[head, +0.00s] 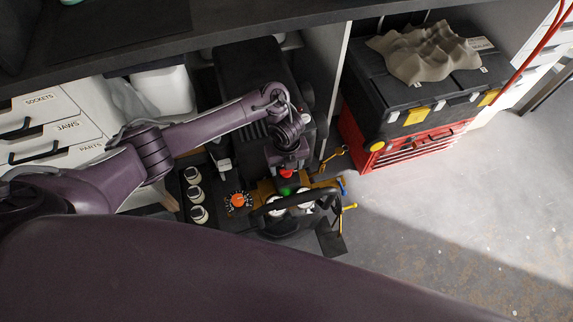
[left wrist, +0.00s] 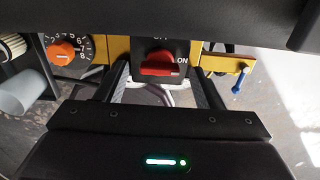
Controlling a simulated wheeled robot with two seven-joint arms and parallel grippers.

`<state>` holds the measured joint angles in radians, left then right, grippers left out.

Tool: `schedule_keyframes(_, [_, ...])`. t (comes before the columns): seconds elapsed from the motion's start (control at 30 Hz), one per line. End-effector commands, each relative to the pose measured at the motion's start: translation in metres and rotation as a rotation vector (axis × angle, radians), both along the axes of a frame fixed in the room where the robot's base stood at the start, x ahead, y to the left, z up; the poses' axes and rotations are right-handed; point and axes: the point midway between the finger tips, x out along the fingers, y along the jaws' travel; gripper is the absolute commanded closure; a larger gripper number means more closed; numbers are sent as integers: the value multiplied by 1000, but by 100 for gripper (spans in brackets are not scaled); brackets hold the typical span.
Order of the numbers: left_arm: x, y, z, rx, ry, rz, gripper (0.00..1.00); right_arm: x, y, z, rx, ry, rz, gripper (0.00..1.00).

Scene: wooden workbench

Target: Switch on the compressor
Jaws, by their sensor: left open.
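The compressor (head: 250,70) is a dark machine under the bench, with a yellow control panel at its front end. In the left wrist view its red switch (left wrist: 158,63) sits on a black plate. The word ON is printed to the right of the switch, and a partly cut-off label is above it. The red handle lies roughly across the plate; I cannot tell its exact setting. My left gripper (head: 287,168) is over the panel. In the left wrist view its open fingers (left wrist: 160,78) are on either side of and just below the switch, holding nothing. My right gripper is out of view.
An orange numbered dial (left wrist: 62,50) is left of the switch; it also shows in the head view (head: 238,200). A black handle bar (head: 290,200) crosses in front of the gauges. A red tool chest (head: 410,150) stands to the right. The bench top overhangs behind. Floor is clear at right.

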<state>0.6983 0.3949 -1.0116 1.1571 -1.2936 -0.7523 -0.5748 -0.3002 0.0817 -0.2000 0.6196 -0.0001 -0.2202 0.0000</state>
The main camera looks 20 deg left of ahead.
Motion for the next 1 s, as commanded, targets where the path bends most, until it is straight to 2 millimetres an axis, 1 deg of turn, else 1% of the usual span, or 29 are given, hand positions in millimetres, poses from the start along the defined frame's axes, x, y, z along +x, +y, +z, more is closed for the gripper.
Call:
schedule_keyframes(0.03, [2,0,9,-1,-4,0,38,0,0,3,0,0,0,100])
schedule_keyframes(0.27, [2,0,50,0,-5,-1,38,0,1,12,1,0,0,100])
schedule_keyframes(0.3, [2,1,57,1,-4,-2,38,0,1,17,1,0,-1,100])
schedule_keyframes(0.4, [2,1,68,1,-4,-1,38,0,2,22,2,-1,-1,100])
schedule_keyframes(0.53, [1,1,73,1,-3,1,38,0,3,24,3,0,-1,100])
schedule_keyframes(1.0, [1,0,72,1,-2,1,38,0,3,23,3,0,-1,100])
